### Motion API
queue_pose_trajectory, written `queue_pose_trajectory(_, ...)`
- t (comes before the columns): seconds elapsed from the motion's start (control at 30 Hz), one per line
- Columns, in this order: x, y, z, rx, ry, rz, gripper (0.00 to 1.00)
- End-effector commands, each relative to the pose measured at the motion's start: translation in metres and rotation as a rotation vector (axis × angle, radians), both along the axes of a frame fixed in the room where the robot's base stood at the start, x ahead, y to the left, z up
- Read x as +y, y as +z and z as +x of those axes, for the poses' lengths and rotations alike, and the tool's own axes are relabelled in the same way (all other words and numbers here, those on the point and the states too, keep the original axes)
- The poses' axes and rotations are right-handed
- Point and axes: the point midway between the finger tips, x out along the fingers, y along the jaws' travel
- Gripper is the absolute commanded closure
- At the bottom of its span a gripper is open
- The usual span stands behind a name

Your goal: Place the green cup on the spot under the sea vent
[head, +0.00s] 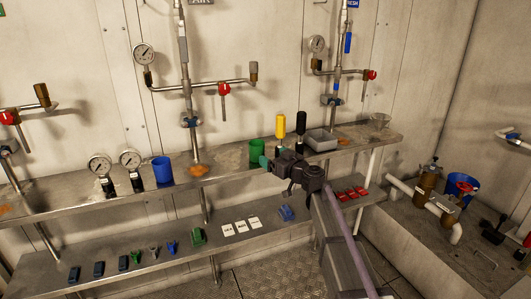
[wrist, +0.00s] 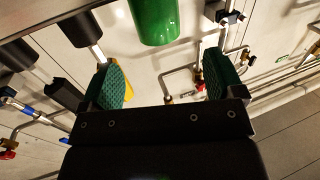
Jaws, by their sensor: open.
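The green cup (head: 257,148) stands on the upper shelf, right of the middle pipe set. My gripper (head: 267,162) is in front of it, its green pads near the cup's lower right side. In the wrist view my gripper (wrist: 163,82) is open and empty, and the green cup (wrist: 155,20) shows beyond the fingertips, between their lines and apart from both. Three pipe sets hang over the shelf, with orange-brown spots under them: left (head: 5,209), middle (head: 197,170) and right (head: 345,142). No sign reading sea is legible; a green sign (head: 1,12) is cut off at upper left.
The lower shelf holds clips and white cards.

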Motion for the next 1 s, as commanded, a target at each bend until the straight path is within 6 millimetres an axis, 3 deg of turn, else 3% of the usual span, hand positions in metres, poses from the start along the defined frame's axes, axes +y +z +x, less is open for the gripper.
queue_pose_trajectory(0.17, -0.001, 0.000, -0.001, 0.000, 0.000, 0.000, 0.13)
queue_pose_trajectory(0.27, -0.001, -0.006, -0.015, 0.031, 0.028, -0.016, 0.13)
queue_pose_trajectory(0.37, -0.007, -0.033, -0.068, 0.191, 0.113, -0.088, 0.13)
queue_pose_trajectory(0.47, -0.034, -0.088, -0.157, 0.549, 0.150, -0.237, 0.13)
queue_pose_trajectory(0.5, -0.054, -0.112, -0.194, 0.725, 0.110, -0.309, 0.13)
queue_pose_trajectory(0.6, -0.112, -0.154, -0.277, 1.121, -0.112, -0.455, 0.13)
queue_pose_trajectory(0.7, -0.160, -0.169, -0.334, 1.371, -0.388, -0.542, 0.13)
queue_pose_trajectory(0.8, -0.186, -0.172, -0.361, 1.478, -0.563, -0.576, 0.13)
queue_pose_trajectory(1.0, -0.191, -0.172, -0.363, 1.499, -0.607, -0.580, 0.08)
